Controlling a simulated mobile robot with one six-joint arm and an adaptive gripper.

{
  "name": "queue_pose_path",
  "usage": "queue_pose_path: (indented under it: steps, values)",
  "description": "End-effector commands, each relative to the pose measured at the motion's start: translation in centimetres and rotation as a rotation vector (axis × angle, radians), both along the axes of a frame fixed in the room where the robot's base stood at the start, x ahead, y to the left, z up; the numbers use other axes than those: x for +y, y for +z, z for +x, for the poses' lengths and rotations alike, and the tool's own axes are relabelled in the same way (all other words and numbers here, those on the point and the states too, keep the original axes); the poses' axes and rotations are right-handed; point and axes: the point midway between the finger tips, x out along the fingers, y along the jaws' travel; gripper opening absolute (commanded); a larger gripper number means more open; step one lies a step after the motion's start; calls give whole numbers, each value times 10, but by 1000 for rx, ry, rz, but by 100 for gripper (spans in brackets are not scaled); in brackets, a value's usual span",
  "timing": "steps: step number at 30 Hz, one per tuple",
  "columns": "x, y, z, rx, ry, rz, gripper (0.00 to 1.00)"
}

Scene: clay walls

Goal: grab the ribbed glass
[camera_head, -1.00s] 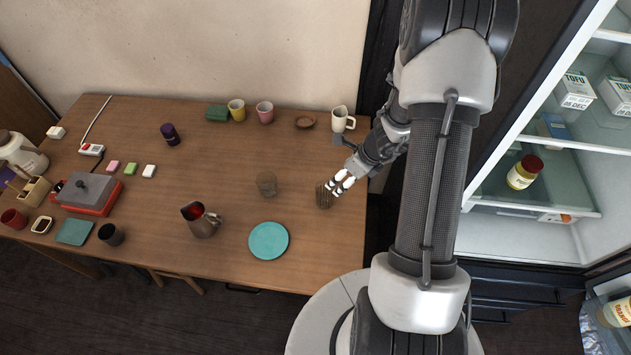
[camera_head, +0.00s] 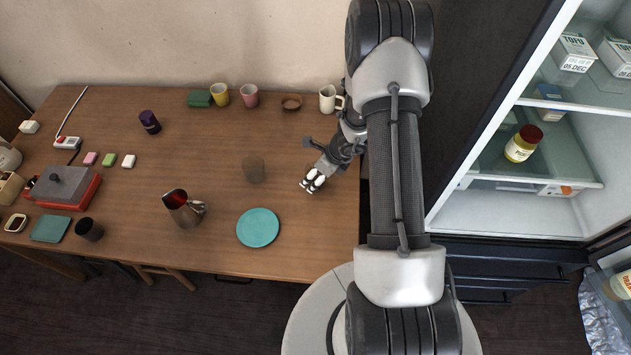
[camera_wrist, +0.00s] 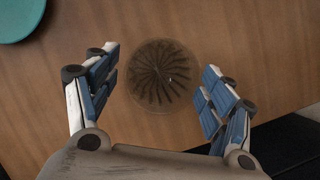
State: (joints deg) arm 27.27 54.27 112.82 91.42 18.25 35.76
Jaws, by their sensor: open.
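The ribbed glass (camera_wrist: 162,76) shows from above in the wrist view as a clear round shape with dark radial ribs, on the wooden table. It lies between and slightly beyond the fingertips of my gripper (camera_wrist: 160,75), which is open, with a finger on each side. I see no contact with the glass. In the head view my gripper (camera_head: 313,181) points down over the table's right part and covers the ribbed glass there.
A white mug (camera_head: 328,99) stands behind. An open fridge (camera_head: 520,210) is at the right.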

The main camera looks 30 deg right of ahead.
Motion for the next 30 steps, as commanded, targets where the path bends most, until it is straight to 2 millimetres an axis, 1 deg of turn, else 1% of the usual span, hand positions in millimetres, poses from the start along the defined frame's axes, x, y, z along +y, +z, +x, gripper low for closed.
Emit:
queue_pose_path:
  steps: [1,3,5,11,30]
  values:
    - [2,-12,3,1,2,0,75]
    - [4,-19,6,1,1,0,75]
    - [4,-21,7,1,1,-1,75]
    - [4,-20,7,0,1,0,74]
    - [4,-20,7,0,1,0,32]
